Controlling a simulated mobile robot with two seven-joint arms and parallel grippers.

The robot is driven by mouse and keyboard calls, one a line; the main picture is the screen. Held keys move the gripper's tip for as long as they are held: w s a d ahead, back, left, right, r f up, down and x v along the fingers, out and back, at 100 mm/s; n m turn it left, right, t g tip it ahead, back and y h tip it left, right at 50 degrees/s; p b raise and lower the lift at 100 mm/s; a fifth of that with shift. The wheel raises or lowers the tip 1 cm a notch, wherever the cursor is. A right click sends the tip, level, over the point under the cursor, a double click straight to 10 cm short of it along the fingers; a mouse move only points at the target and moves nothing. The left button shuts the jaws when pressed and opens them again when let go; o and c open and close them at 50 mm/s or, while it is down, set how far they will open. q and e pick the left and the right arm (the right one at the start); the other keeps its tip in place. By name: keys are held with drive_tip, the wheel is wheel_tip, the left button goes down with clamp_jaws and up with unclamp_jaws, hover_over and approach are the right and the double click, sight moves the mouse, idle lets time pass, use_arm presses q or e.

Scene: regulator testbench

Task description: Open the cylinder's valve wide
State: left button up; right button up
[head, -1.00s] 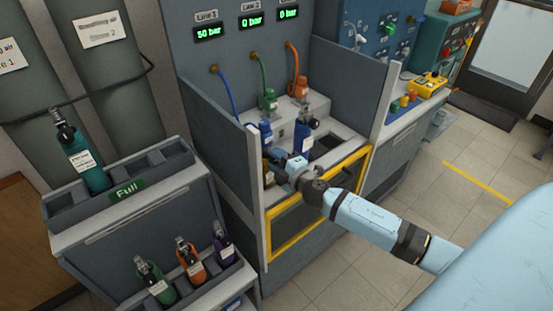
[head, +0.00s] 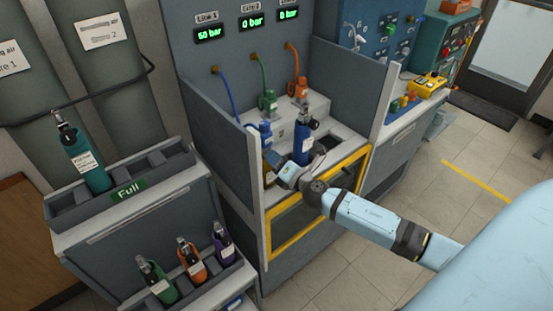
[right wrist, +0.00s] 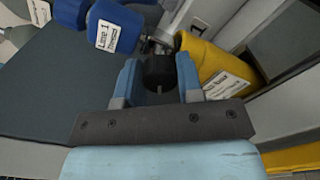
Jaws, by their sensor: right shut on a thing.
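A yellow cylinder (right wrist: 215,65) with a white label lies across the right wrist view; in the head view only a sliver (head: 267,166) shows beside my gripper. Its black valve knob (right wrist: 159,70) sits between the two blue fingers of my right gripper (right wrist: 158,82), which is shut on it. In the head view my right gripper (head: 280,173) is low in the left part of the bench bay, and the knob is hidden there. A blue Line 1 connector (right wrist: 115,27) is close to the cylinder's valve end. My left gripper is not in view.
A blue cylinder (head: 302,145) stands just right of my gripper. Side walls (head: 218,135) and a yellow-framed front (head: 320,205) bound the bay. Line 1's display (head: 209,35) reads 50 bar; the other two read 0 bar. A rack (head: 120,225) with several cylinders stands left.

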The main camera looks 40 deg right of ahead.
drive_tip(key=shift+n, duration=0.6)
drive_tip(key=o, duration=0.9)
drive_tip(key=shift+o, duration=0.2)
drive_tip(key=shift+s, duration=0.15)
drive_tip(key=s+d+b, duration=0.1)
drive_tip(key=s+b, duration=0.1)
drive_tip(key=s, duration=1.1)
drive_tip(key=shift+s+b, duration=0.25)
drive_tip(key=shift+b, duration=0.15)
